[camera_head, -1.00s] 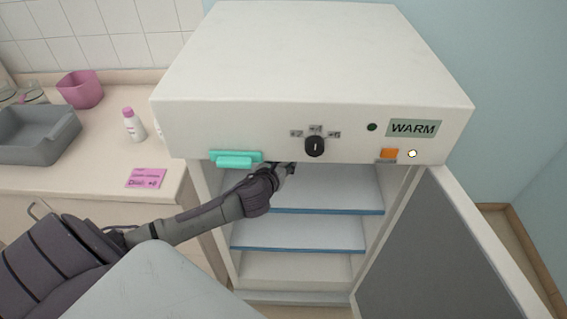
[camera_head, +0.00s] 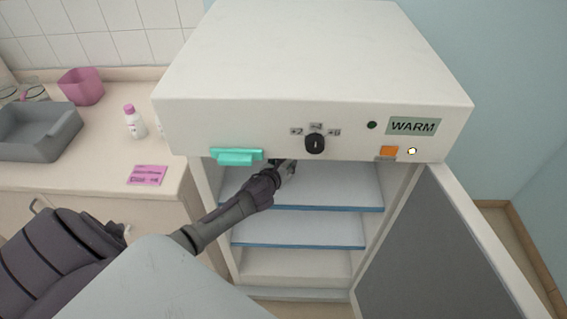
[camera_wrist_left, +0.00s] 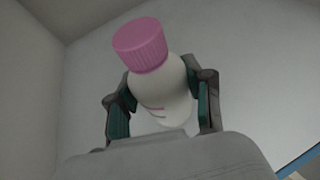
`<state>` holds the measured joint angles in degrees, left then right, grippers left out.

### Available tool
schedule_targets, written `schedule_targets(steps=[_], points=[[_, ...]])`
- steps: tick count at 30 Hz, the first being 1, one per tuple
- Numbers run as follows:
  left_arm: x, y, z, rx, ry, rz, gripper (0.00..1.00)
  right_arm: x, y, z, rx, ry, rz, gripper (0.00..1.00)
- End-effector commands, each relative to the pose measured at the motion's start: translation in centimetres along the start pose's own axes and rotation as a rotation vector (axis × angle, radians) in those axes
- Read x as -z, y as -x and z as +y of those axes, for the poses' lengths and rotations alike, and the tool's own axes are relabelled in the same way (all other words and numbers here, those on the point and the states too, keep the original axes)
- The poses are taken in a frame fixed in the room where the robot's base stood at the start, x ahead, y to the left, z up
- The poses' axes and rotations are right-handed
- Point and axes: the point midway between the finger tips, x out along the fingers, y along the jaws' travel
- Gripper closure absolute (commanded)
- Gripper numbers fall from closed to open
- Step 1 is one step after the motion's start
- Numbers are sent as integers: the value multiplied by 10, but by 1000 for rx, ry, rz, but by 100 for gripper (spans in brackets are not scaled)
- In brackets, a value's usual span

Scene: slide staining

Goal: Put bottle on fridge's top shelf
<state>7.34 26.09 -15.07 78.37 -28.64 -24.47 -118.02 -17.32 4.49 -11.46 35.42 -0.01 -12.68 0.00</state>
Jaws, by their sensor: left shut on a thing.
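The fridge (camera_head: 300,62) stands with its door (camera_head: 432,262) open to the right. Its top shelf (camera_head: 335,188) is a pale plate with a blue front edge. My left gripper (camera_head: 286,168) reaches into the fridge opening above the top shelf, partly hidden under the fridge's upper housing. In the left wrist view the left gripper is shut on a white bottle (camera_wrist_left: 160,95) with a pink ribbed cap. The fingers press on both sides of the bottle. Whether the bottle touches the shelf cannot be told. My right gripper is not in view.
A lower shelf (camera_head: 300,231) lies below the top one, and both look empty where visible. On the counter at left are another pink-capped white bottle (camera_head: 135,122), a grey tray (camera_head: 38,152), a pink container (camera_head: 81,86) and a pink card (camera_head: 147,176).

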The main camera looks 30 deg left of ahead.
Motion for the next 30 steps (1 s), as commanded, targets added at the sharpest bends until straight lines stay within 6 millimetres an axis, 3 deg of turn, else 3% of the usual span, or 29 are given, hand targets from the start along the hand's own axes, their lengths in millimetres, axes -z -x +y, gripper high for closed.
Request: schedule_targets(steps=[6,7,11,23,30], points=[[4,-2,0,0,-1,0,89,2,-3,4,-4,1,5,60],[3,-1,0,0,-1,1,44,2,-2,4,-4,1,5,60],[3,-1,0,0,0,1,24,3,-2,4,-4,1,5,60],[0,4,0,-1,-1,1,24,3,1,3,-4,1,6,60],[1,43,1,1,-4,2,24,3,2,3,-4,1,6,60]])
